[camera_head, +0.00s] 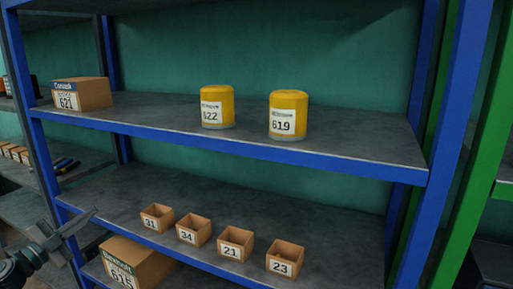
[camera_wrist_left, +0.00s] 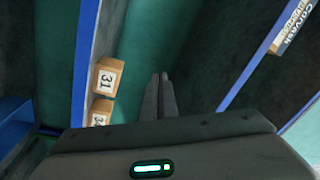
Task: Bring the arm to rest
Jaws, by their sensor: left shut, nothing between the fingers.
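My left gripper (camera_head: 90,214) shows at the lower left of the head view, in front of the left end of the blue shelf rack (camera_head: 230,148). In the left wrist view its two dark fingers (camera_wrist_left: 160,77) lie together, shut with nothing between them. It appears clear of the shelf boards. My right gripper is in neither view.
Yellow cans 622 (camera_head: 217,107) and 619 (camera_head: 288,115) and box 621 (camera_head: 82,94) stand on the upper shelf. Small open bins, such as 31 (camera_head: 157,217) and 23 (camera_head: 285,258), line the lower shelf. Box 615 (camera_head: 135,263) sits below. A green post (camera_head: 478,150) stands right.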

